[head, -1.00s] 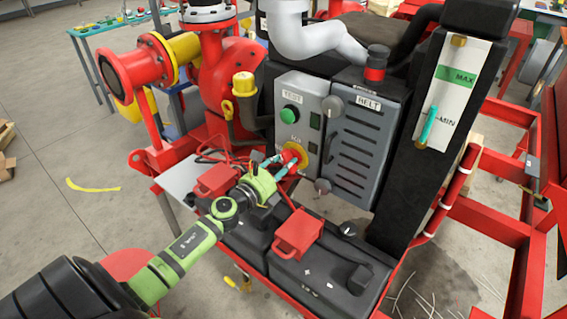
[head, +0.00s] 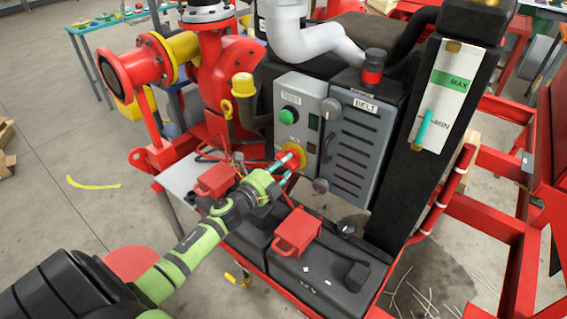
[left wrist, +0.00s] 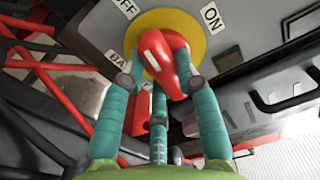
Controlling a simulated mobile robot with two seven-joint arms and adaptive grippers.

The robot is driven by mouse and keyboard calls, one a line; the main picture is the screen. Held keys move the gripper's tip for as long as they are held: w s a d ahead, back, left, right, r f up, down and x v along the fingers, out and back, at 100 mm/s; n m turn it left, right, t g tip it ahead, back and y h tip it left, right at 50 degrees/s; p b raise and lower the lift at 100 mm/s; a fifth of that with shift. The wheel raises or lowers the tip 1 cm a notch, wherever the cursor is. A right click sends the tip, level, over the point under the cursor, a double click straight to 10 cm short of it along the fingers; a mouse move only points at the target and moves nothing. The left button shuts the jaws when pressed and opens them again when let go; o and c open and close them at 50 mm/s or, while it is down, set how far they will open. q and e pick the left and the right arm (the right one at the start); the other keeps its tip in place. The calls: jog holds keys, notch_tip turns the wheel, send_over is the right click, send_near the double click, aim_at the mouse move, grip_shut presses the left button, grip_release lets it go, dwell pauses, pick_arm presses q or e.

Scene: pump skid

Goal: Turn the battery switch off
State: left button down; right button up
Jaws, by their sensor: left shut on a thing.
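The battery switch is a red handle (left wrist: 163,60) with a white line, on a round yellow plate (left wrist: 205,27). In the left wrist view, an OFF label (left wrist: 126,8) sits upper left of the handle and an ON label (left wrist: 211,17) upper right. My left gripper (left wrist: 160,80) has its teal fingers closed around the handle, one on each side and a third below. My right gripper is not in view.
A green button (head: 288,114) sits above the switch on the grey panel (head: 299,89). The louvred BELT cover (head: 361,150) stands right of it. Black batteries with red terminal covers (head: 297,232) lie below my left wrist. A red pipe flange (head: 119,75) stands at the left.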

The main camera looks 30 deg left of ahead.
pick_arm(q)
jog(key=shift+n, duration=0.9)
jog(key=c, duration=0.9)
grip_release()
jog(key=shift+s, duration=0.1)
jog(key=s, duration=0.8)
jog(key=s+a, duration=0.1)
jog(key=s, duration=0.3)
